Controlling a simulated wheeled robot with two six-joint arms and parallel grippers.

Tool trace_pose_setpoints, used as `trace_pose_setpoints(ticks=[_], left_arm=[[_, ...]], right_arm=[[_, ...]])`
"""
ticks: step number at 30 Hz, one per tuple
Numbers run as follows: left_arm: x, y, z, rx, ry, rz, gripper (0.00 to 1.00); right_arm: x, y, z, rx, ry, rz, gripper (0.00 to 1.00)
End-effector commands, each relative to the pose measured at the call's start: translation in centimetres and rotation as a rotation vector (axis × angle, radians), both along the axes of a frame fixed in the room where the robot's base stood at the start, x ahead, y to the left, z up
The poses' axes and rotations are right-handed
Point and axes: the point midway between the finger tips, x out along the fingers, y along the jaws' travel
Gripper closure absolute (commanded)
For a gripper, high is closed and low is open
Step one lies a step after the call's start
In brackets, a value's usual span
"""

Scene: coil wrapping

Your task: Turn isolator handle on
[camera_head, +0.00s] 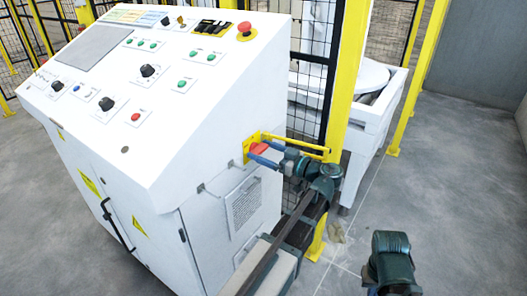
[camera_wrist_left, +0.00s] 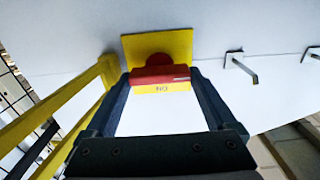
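The red isolator handle (camera_head: 260,149) sits on a yellow plate (camera_head: 250,148) on the side of the white cabinet. In the left wrist view the handle (camera_wrist_left: 160,75) lies crosswise in the picture, in front of a yellow plate (camera_wrist_left: 158,48), with a label showing beneath it. My left gripper (camera_head: 264,153) reaches it from the right. Its two dark blue fingers (camera_wrist_left: 160,78) stand on either side of the handle, their tips appearing to touch its two ends. My right gripper is out of view; only part of my right arm shows at the lower right.
A yellow bar frame (camera_head: 296,143) juts from the cabinet just above my left gripper. The white console (camera_head: 160,90) carries buttons and knobs. A yellow post (camera_head: 345,80) and mesh fence stand behind. Grey floor (camera_head: 450,150) is open on the right.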

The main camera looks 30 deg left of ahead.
Motion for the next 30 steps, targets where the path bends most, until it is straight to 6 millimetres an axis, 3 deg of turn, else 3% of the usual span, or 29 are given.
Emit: trace_pose_setpoints(ticks=[1,4,14,30], left_arm=[[0.00,-0.02,0.00,0.000,0.000,0.000,0.50],[0.00,-0.02,0.00,0.000,0.000,0.000,0.66],[0.04,-0.03,-0.01,0.005,0.068,0.000,0.66],[0.27,-0.06,-0.10,0.042,0.532,0.000,0.66]], right_arm=[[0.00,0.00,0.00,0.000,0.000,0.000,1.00],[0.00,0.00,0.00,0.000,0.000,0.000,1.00],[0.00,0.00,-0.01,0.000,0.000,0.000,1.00],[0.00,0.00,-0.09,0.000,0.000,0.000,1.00]])
